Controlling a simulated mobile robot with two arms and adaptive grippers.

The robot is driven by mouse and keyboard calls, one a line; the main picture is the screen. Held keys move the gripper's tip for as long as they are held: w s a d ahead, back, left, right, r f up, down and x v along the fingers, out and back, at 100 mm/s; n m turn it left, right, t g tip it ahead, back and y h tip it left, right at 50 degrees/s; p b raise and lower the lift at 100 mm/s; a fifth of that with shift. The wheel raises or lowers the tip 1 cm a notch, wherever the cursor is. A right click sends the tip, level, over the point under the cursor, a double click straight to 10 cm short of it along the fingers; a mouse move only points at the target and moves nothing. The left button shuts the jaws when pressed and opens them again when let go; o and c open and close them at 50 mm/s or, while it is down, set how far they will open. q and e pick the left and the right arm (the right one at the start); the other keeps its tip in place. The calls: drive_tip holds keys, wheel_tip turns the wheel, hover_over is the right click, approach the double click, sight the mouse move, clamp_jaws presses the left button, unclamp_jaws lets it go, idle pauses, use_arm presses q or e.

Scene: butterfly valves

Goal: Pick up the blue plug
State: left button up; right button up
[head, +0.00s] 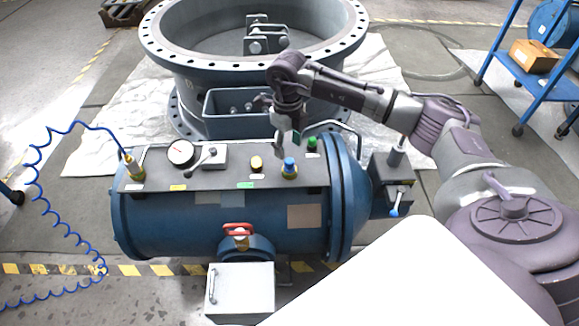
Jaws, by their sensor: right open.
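The blue plug (290,163) sits upright in a brass-coloured port on the dark top plate of the blue tank (160,222). A green plug (312,143) is just behind it to the right, and a yellow plug (256,163) is to its left. My right gripper (287,143) points down from my right arm, open, above and slightly behind the blue plug. Its fingers appear apart from the plug, though the exact gap is hard to judge. My left gripper is not in view.
A pressure gauge (180,153), a lever valve (207,158) and a hose fitting (131,165) stand on the plate's left part. A blue open bin (236,122) and a large flanged ring (172,60) are behind. A red-handled valve (237,229) is in front.

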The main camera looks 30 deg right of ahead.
sight(289, 160)
drive_tip(key=shift+s+f+b, duration=0.15)
drive_tip(key=shift+f+b, duration=0.3)
drive_tip(key=shift+f, duration=2.7)
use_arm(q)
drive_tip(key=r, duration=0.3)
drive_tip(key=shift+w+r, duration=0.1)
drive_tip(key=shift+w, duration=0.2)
use_arm(e)
drive_tip(key=c, duration=0.9)
